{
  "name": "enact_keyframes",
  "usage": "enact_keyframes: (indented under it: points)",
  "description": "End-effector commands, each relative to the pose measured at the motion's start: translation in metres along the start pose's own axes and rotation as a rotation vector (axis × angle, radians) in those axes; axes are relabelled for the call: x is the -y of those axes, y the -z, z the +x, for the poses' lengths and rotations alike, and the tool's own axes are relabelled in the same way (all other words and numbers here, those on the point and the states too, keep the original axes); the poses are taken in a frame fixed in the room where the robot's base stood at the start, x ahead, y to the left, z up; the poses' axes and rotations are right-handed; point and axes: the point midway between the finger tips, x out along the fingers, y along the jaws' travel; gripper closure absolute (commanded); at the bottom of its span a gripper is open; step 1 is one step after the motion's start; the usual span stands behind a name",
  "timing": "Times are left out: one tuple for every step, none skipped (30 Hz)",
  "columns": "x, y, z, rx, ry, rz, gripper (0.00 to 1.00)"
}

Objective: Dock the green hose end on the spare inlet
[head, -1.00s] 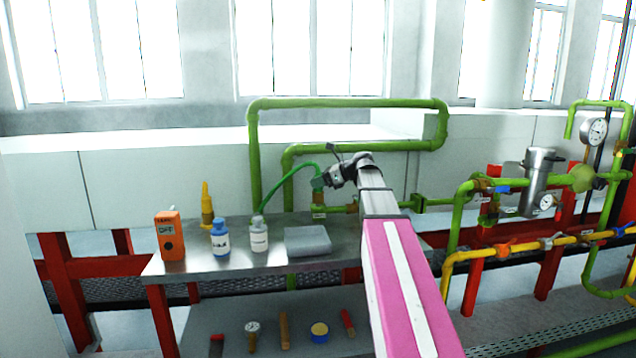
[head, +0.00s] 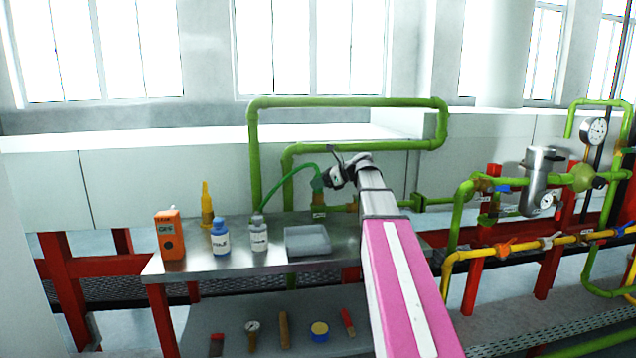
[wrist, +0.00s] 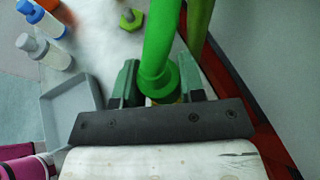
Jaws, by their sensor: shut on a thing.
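The green hose (head: 285,182) arcs up from behind the white bottle to my gripper (head: 321,183) above the back of the bench. My gripper is shut on the green hose end (wrist: 158,83), which shows between the two green fingers in the wrist view. Just below it in the head view is a short upright fitting with a small label, seemingly the spare inlet (head: 318,209), on the pipework behind the bench. The hose end is in line above this fitting. Whether they touch is too small to tell, and the wrist view hides the contact.
A green pipe loop (head: 345,103) rises behind. Tools lie on the lower shelf (head: 270,305). Yellow and green pipes fill the right.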

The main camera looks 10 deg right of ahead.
Motion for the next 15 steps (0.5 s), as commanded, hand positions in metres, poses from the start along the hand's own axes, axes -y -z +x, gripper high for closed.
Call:
enact_keyframes:
  points:
    - [-0.0001, 0.0007, 0.0003, 0.001, 0.0, 0.0, 0.95]
    - [-0.0001, 0.0012, 0.0006, 0.001, 0.0, 0.0, 0.95]
    - [0.0, 0.0019, 0.0008, 0.001, 0.0, 0.0, 0.95]
    - [-0.0001, 0.0023, 0.001, 0.001, 0.0, 0.0, 0.95]
    - [-0.0001, 0.0028, 0.0012, 0.001, 0.0, 0.0, 0.95]
    - [0.0, 0.0035, 0.0015, 0.001, 0.0, 0.0, 0.95]
    - [0.0, 0.004, 0.0017, 0.001, 0.0, 0.0, 0.95]
    - [0.0, 0.0045, 0.0019, 0.001, 0.0, 0.0, 0.95]
    - [0.0, 0.0051, 0.0022, 0.001, 0.0, 0.001, 0.95]
    - [0.0, 0.0053, 0.0023, 0.001, 0.0, 0.0, 0.6]
    - [0.0001, 0.0051, 0.0022, 0.001, 0.0, 0.0, 0.53]
    - [0.0001, 0.0051, 0.0022, 0.001, 0.0, 0.0, 0.53]
    - [0.0001, 0.0051, 0.0022, 0.001, 0.0, 0.0, 0.53]
    - [0.0001, 0.0051, 0.0022, 0.001, 0.0, 0.0, 0.53]
    - [0.0001, 0.0051, 0.0022, 0.001, 0.0, 0.0, 0.53]
